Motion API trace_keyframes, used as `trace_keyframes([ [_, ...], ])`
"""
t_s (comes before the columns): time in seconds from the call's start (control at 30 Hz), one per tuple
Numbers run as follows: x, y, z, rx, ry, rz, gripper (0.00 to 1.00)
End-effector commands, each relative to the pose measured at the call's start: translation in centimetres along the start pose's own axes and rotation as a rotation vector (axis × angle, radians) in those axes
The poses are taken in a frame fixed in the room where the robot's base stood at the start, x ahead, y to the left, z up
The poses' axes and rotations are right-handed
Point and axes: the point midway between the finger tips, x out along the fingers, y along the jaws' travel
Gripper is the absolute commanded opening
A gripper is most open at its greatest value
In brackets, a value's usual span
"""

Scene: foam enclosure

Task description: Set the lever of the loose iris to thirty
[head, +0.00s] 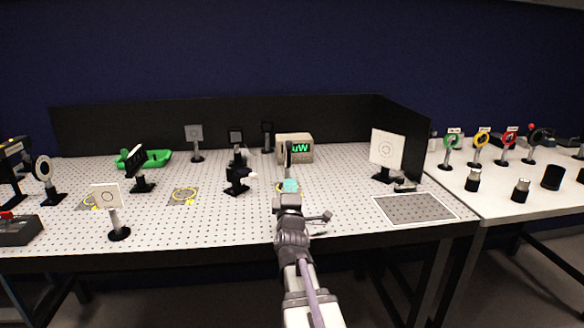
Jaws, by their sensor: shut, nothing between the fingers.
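My gripper (290,187) is over the middle of the perforated table, seen from behind. It is shut with nothing held. A dark upright piece (289,152) stands just beyond it, seen nearly edge-on, with its lower part hidden by my gripper. It may be the loose iris, but its lever and any scale cannot be made out. I cannot tell whether my gripper touches it. I cannot tell if either is an iris.
A meter reading "uW" (295,148) stands behind my gripper. A black mount (238,172) is to its left, a white target card (387,150) to its right. A green tray (144,159) lies back left. A grey plate (414,207) lies front right. Bare table shows between.

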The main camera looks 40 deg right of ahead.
Motion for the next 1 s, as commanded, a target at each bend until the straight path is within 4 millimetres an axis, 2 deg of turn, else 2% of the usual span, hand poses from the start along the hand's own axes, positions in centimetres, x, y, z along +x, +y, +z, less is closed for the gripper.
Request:
trace_keyframes([
  [0.17, 2.5, 0.2, -0.1, 0.002, 0.001, -0.001, 0.0],
  [0.6, 11.9, 0.2, -0.2, 0.001, 0.003, -0.002, 0.0],
  [0.77, 13.6, 0.1, -0.2, 0.002, 0.003, -0.002, 0.0],
  [1.0, 13.7, -0.1, -0.2, 0.002, 0.003, -0.002, 0.0],
])
